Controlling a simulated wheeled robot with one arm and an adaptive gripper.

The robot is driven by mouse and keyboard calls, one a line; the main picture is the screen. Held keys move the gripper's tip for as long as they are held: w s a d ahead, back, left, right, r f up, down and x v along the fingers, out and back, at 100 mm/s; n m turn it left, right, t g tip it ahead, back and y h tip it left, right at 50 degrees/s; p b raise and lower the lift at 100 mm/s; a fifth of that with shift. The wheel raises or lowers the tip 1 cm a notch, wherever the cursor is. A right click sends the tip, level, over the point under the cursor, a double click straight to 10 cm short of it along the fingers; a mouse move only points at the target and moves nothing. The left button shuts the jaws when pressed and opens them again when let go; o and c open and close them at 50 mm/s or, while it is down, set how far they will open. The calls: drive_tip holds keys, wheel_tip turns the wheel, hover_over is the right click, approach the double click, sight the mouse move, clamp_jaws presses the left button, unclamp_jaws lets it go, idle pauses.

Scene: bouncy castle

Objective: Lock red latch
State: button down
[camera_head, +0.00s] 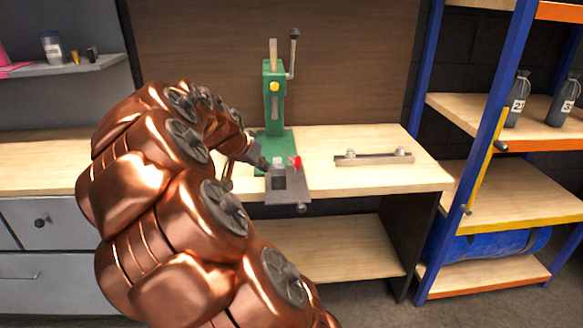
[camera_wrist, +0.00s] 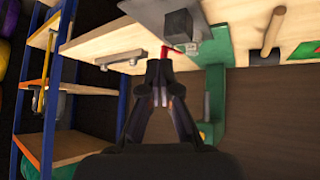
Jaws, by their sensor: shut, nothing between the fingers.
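The red latch (camera_head: 296,162) is a small red part beside a grey block (camera_head: 279,173) on a metal plate (camera_head: 288,197) at the workbench's front edge. In the wrist view the red latch (camera_wrist: 166,52) shows just beyond my fingertips, partly hidden by them. The grey block (camera_wrist: 209,43) is right beside it there. My gripper (camera_wrist: 158,76) is shut and empty. In the head view my gripper (camera_head: 260,160) is just left of the grey block, its tips small and partly hidden. I cannot tell whether the fingers touch the latch.
A green lever press (camera_head: 274,100) stands on the bench behind the plate. A metal bar with knobs (camera_head: 373,158) lies to the right, with clear wood around it. A blue-framed shelf (camera_head: 480,150) with bottles is at the right. A grey wall shelf (camera_head: 60,66) is at the left.

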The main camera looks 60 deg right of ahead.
drive_tip(key=w+d+f+m+h+b, duration=0.1)
drive_tip(key=w+d, duration=0.1)
drive_tip(key=d, duration=0.4)
drive_tip(key=shift+w+d+f+m, duration=0.25)
drive_tip(key=shift+d+f+m, duration=0.05)
drive_tip(key=shift+d, duration=0.05)
drive_tip(key=p, duration=0.2)
approach(296, 163)
wheel_tip(296, 163, down, 4)
drive_tip(key=shift+r, duration=0.1)
drive_tip(key=d, duration=0.3)
drive_tip(key=shift+f, duration=0.2)
drive_tip(key=shift+d+p, duration=0.35)
drive_tip(key=shift+d, duration=0.4)
